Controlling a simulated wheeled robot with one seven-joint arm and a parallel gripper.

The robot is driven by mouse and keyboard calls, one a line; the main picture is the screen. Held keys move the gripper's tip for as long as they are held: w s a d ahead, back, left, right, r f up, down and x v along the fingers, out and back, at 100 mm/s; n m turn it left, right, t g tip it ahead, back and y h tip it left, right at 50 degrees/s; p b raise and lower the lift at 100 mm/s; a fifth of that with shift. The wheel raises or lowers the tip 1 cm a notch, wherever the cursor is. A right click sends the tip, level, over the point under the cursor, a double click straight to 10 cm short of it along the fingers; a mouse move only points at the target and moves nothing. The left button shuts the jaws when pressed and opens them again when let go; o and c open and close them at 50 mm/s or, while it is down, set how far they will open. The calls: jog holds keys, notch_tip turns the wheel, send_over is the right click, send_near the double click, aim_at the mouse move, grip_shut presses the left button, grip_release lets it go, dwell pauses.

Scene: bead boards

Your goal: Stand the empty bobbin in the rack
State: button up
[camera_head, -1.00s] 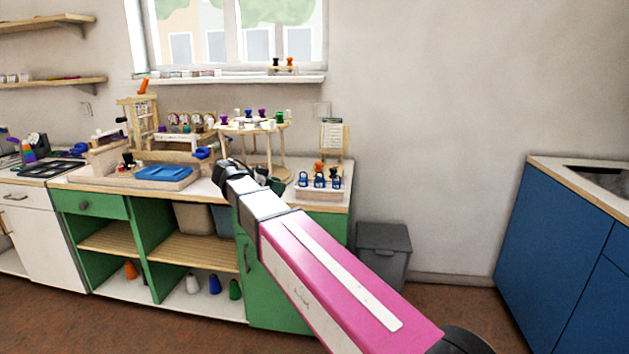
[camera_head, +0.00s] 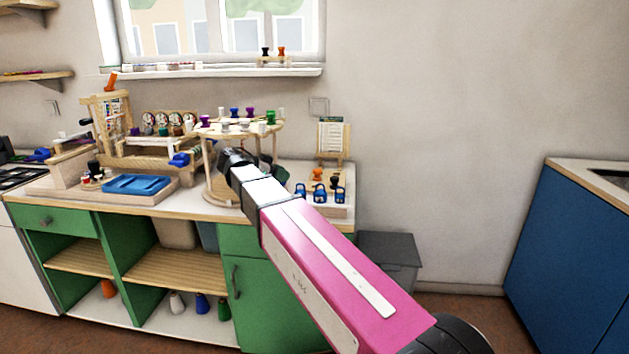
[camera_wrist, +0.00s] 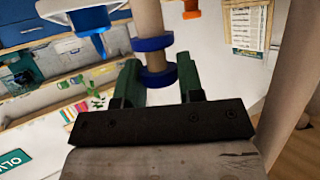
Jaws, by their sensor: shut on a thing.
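My gripper (camera_wrist: 158,72) is shut on a bobbin (camera_wrist: 152,44) with blue flanges and a pale core in the wrist view. No thread shows on the visible part of its core. A pale wooden post (camera_wrist: 147,15) shows right above it; I cannot tell whether they touch. In the head view my gripper is by the round wooden stand (camera_head: 247,128) on the bench, and my arm hides its tips and the bobbin. The stand carries several coloured spools. I cannot tell which fixture is the rack.
Right of the stand, a low tray (camera_head: 338,211) holds blue and orange pieces by an upright card (camera_head: 331,134). To the left are a blue tray (camera_head: 139,184) and a wooden frame (camera_head: 106,115). A grey bin (camera_head: 388,257) stands beside the bench. Open floor lies right of it.

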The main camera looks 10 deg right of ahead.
jog(key=shift+d+r+x, duration=0.1)
jog(key=shift+r+x, duration=0.2)
jog(key=shift+x, duration=1.9)
jog(key=shift+d+r+x, duration=0.15)
jog(key=shift+r+x, duration=0.15)
jog(key=shift+x, duration=1.85)
jog(key=shift+d+r+x, duration=0.1)
jog(key=shift+r+x, duration=0.15)
jog(key=shift+x, duration=1.95)
jog(key=shift+w+f, duration=0.1)
jog(key=o, duration=0.9)
jog(key=v, duration=1.2)
